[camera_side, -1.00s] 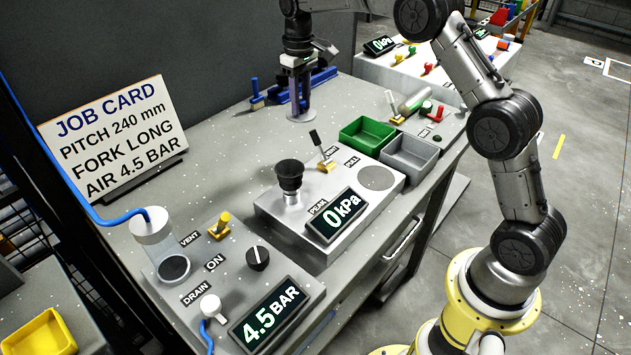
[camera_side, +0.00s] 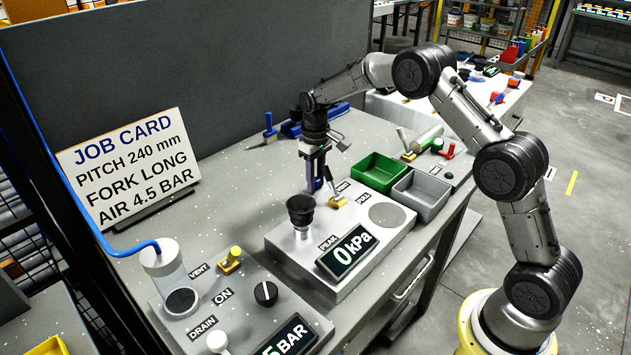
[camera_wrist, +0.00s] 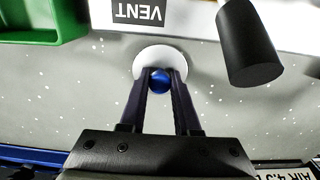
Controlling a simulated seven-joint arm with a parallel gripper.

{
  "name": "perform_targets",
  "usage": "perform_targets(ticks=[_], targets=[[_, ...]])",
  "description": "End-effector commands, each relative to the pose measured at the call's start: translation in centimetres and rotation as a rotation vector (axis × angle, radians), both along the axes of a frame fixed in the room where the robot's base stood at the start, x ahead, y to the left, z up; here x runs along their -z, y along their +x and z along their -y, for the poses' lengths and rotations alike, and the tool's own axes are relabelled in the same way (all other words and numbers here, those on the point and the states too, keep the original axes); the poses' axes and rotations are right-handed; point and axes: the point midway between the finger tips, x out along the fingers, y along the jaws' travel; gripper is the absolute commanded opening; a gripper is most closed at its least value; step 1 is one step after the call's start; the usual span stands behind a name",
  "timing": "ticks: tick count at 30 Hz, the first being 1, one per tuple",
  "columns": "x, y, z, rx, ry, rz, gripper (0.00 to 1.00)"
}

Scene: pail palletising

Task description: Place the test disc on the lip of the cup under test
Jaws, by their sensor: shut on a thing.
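My gripper (camera_side: 317,180) points down behind the test box in the side view. It is shut on the blue knob (camera_wrist: 160,80) of the white test disc (camera_wrist: 146,62), seen between the fingertips in the wrist view. The disc is held level above the grey bench top, close to the box edge. In the side view I cannot make the disc out clearly. The cup under test (camera_side: 301,207) is a black bellows cup standing upright, mouth up, on the light grey test box (camera_side: 288,247). Nothing shows on its lip. The gripper is apart from it, behind and slightly right.
A brass-based lever with a black handle (camera_side: 329,180) stands near the gripper. A dark cylinder (camera_wrist: 248,45) looms close in the wrist view. A green tray (camera_side: 377,185) and grey tray (camera_side: 428,206) are to the right. The readout (camera_side: 349,250) shows 0 kPa.

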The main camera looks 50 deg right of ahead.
Motion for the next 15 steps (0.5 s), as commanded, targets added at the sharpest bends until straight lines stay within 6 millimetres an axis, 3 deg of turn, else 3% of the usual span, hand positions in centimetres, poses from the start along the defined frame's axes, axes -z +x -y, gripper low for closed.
perform_targets(ticks=[14,15], targets=[[0.90,0.03,0.00,0.000,0.000,0.001,0.00],[0.87,0.02,0.00,0.000,0.000,0.001,0.38]])
